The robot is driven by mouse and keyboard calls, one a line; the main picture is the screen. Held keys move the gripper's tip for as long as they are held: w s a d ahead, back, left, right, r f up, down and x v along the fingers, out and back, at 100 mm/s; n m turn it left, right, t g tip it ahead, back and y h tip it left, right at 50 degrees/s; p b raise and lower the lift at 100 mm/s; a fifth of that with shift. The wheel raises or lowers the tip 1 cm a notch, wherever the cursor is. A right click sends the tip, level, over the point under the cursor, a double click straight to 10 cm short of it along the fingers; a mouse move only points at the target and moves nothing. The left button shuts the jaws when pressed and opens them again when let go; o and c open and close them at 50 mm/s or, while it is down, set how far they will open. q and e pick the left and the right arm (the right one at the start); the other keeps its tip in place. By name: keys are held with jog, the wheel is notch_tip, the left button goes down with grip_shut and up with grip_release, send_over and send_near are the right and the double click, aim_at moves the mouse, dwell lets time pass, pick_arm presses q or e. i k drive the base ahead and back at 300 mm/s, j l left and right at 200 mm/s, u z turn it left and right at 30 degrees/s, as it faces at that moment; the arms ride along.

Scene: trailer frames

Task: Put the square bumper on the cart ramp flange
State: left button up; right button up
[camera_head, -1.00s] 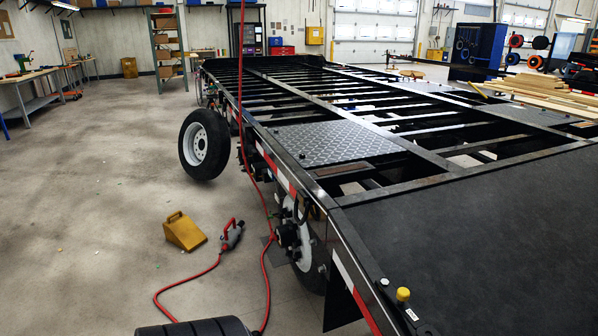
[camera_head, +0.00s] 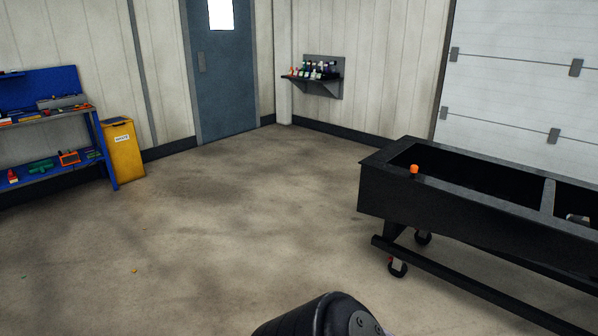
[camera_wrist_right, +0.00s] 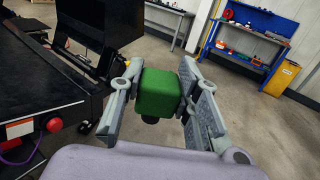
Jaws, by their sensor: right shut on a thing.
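A green square bumper (camera_wrist_right: 158,93) with a dark stem below it sits between the fingers of my right gripper (camera_wrist_right: 160,80) in the right wrist view. The gripper is shut on it and holds it above the floor. A black cart (camera_head: 465,205) on casters stands at the right of the head view. I cannot tell which part of the cart is the ramp flange. Neither gripper shows in the head view, and my left gripper is in no view.
A blue shelf bench (camera_head: 50,130) and a yellow bin (camera_head: 123,150) stand at the left. A wall shelf with bottles (camera_head: 313,72) hangs at the back. A black structure (camera_wrist_right: 45,85) with a red-capped piece is close at left in the wrist view.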

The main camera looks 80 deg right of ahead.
aim_at(487, 199)
jog(key=l+z, duration=0.2)
jog(key=z, duration=0.25)
jog(key=l+z, duration=0.25)
jog(key=z, duration=0.15)
jog(key=l+z, duration=0.2)
jog(key=z, duration=0.25)
jog(key=i+l+z, duration=0.1)
jog(key=z, duration=0.35)
jog(key=i+l+z, duration=0.1)
jog(key=z, duration=0.3)
jog(key=i+l+z, duration=0.9)
jog(key=i, duration=0.35)
jog(key=i+l, duration=0.1)
jog(key=i, duration=0.3)
